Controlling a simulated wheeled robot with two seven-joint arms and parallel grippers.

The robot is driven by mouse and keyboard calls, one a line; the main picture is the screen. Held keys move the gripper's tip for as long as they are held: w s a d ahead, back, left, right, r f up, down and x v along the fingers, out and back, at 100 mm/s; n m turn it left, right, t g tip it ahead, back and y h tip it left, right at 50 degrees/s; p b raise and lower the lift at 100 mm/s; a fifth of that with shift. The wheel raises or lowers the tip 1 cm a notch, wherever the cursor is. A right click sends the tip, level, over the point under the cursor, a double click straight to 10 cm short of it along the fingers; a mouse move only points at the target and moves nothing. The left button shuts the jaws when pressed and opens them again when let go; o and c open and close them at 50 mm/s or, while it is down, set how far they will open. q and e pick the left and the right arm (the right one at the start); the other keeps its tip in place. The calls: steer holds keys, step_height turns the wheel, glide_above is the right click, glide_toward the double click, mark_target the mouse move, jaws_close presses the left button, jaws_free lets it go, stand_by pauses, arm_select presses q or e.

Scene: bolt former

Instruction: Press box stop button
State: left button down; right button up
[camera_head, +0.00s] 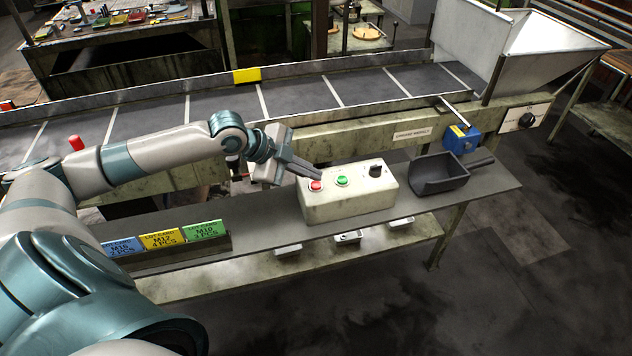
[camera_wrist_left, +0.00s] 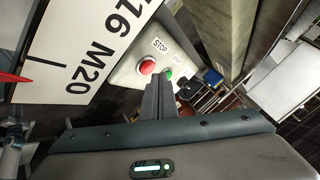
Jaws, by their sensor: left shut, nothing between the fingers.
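The control box (camera_head: 346,203) is a cream box on the grey shelf beside the conveyor. On its top are a red stop button (camera_head: 316,185), a green button (camera_head: 342,181) and a black knob (camera_head: 376,171). My left gripper (camera_head: 318,176) is shut and empty, its fingertips just above or at the red button; contact cannot be told. In the left wrist view the red button (camera_wrist_left: 147,66), beside a STOP label (camera_wrist_left: 160,45), shows left of the fingertips, and the green button (camera_wrist_left: 168,75) lies just beyond them. My right gripper is in neither view.
A black scoop (camera_head: 438,175) lies right of the box, near a blue device (camera_head: 461,139). Blue, yellow and green lot cards (camera_head: 204,230) stand on the shelf to the left. The conveyor belt (camera_head: 297,95) runs behind, with a metal hopper (camera_head: 510,45) at its right end.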

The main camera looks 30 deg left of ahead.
mark_target(311, 185)
arm_select(q)
steer(key=shift+r+p, duration=2.45)
steer(key=shift+r, duration=0.3)
steer(key=shift+s+f, duration=0.1)
